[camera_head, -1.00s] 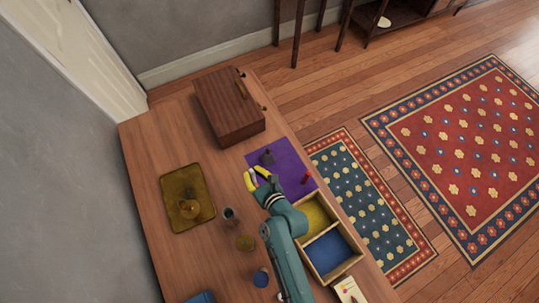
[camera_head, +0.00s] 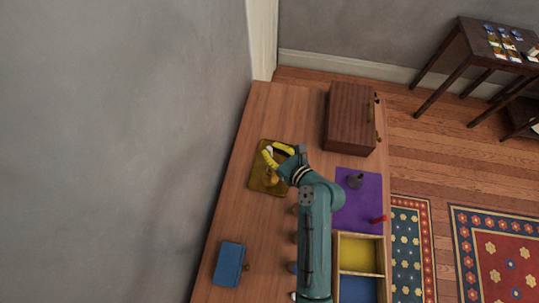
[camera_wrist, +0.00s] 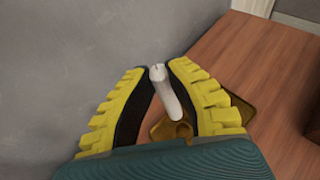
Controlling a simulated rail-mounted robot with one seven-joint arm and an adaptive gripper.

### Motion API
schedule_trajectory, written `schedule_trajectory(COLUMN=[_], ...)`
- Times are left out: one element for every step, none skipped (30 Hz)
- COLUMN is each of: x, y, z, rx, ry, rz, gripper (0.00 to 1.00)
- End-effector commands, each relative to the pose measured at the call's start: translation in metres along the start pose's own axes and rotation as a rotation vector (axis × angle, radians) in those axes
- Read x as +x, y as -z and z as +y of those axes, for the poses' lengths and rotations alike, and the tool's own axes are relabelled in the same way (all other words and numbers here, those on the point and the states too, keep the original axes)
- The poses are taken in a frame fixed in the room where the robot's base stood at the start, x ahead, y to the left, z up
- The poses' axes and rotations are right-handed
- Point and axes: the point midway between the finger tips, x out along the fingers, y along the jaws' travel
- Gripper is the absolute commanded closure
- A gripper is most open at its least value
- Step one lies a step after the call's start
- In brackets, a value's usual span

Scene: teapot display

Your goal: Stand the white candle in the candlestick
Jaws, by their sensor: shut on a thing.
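My gripper (camera_head: 271,157) has yellow ridged fingers and is shut on the white candle (camera_wrist: 168,90). In the wrist view the candle stands out between the fingers, roughly lengthwise, its pale end uppermost in the picture. A brass-coloured tray (camera_head: 258,183) lies on the table under my gripper. A small brass piece (camera_head: 271,180), apparently the candlestick, shows on the tray just below the gripper in the head view, partly covered. I cannot tell whether the candle touches the candlestick.
A dark wooden box (camera_head: 350,118) stands at the back right. A divided yellow-and-blue tray (camera_head: 360,273) lies in front. A blue box (camera_head: 229,264) is at the left.

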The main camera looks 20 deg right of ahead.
Motion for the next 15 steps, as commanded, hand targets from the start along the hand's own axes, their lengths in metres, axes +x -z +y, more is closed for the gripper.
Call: schedule_trajectory(x=[0.002, 0.002, 0.004, 0.004, 0.005, 0.007, 0.008, 0.009, 0.011, 0.012, 0.013, 0.014, 0.015, 0.017, 0.018], y=[0.004, 0.006, 0.009, 0.011, 0.013, 0.017, 0.02, 0.023, 0.027, 0.029, 0.032, 0.035, 0.038, 0.041, 0.044], z=[0.0, 0.0, 0.0, 0.0, 0.0, 0.001, 0.001, 0.001, 0.001, 0.001, 0.001, 0.001, 0.001, 0.001, 0.001], rx=[0.0, 0.0, 0.001, 0.001, 0.001, 0.001, 0.001, 0.001, 0.001, 0.001, 0.0, 0.0, 0.0, 0.0, 0.0], ry=[0.0, 0.0, 0.0, 0.0, 0.0, 0.0, 0.0, 0.0, 0.0, 0.0, 0.0, 0.0, 0.0, 0.0, 0.0], rz=[0.0, 0.0, 0.0, 0.0, 0.0, 0.001, 0.001, 0.001, 0.001, 0.0, 0.0, 0.0, 0.0, 0.0, 0.0], gripper=[1.0, 1.0, 1.0, 1.0, 1.0, 1.0, 1.0, 1.0, 1.0, 1.0, 1.0, 1.0, 1.0, 1.0, 1.0])
